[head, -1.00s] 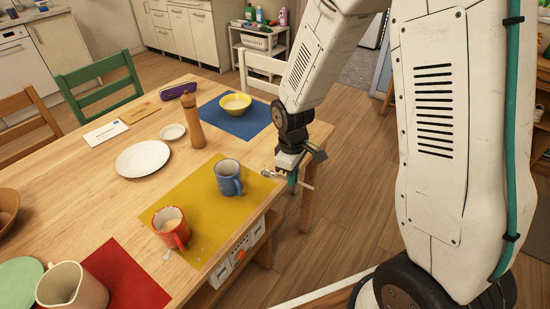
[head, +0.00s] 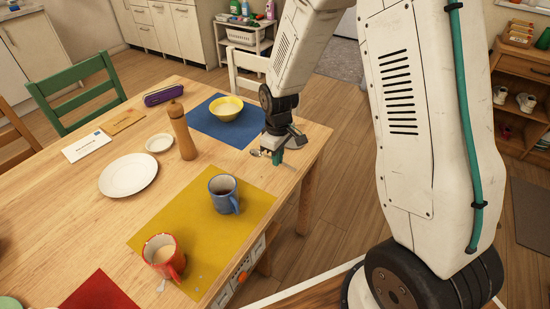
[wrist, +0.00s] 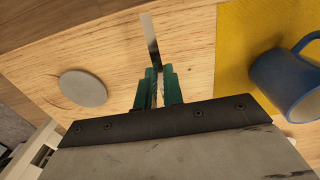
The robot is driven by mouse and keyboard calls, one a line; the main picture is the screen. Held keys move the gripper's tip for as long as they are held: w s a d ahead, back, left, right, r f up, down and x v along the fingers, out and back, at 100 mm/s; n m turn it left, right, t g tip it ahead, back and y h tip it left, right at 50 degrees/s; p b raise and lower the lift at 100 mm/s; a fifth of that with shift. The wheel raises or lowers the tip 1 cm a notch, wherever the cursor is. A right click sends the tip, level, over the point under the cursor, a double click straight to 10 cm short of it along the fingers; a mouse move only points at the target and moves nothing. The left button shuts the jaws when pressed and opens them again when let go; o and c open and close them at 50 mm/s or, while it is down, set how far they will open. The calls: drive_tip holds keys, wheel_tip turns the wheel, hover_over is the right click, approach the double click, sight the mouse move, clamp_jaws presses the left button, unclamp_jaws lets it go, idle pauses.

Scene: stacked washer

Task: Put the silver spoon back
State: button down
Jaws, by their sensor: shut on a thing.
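My gripper (head: 277,157) is near the table's right end, in the gap between the blue mat and the yellow mat. It is shut on the silver spoon (head: 257,152); the spoon's bowl end shows left of the fingers in the head view. In the wrist view, the green fingers (wrist: 158,90) are closed together, and a narrow silver part of the spoon (wrist: 150,35) sticks out past them.
A round grey disc (wrist: 83,88) lies beside the gripper. A blue mug (head: 223,194) and a red mug (head: 163,257) stand on the yellow mat (head: 150,232). A yellow bowl (head: 226,109) is on the blue mat (head: 208,128). A wooden mill (head: 182,132) stands nearby.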

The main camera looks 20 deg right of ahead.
sight(277, 170)
drive_tip(key=shift+w+d+f, duration=0.15)
drive_tip(key=shift+w+f, duration=0.2)
drive_tip(key=shift+w, duration=0.4)
wheel_tip(277, 170, down, 3)
drive_tip(key=shift+f, duration=0.1)
drive_tip(key=c, duration=1.5)
unclamp_jaws()
drive_tip(key=shift+s, duration=0.1)
wheel_tip(277, 170, up, 11)
drive_tip(key=s+d+r+m, duration=0.1)
drive_tip(key=s+r+m, duration=0.2)
drive_tip(key=s+r, duration=1.05)
drive_tip(key=s+r+m, duration=0.1)
drive_tip(key=s+r, duration=0.1)
drive_tip(key=s, duration=0.3)
drive_tip(key=s+r+m, duration=0.1)
drive_tip(key=s+r, duration=0.1)
drive_tip(key=s, duration=0.3)
drive_tip(key=s+d+r+m+t, duration=0.1)
drive_tip(key=s+r+m, duration=0.1)
drive_tip(key=s, duration=0.3)
drive_tip(key=shift+s+d+r, duration=0.1)
drive_tip(key=shift+s+r, duration=0.05)
drive_tip(key=shift+r, duration=0.35)
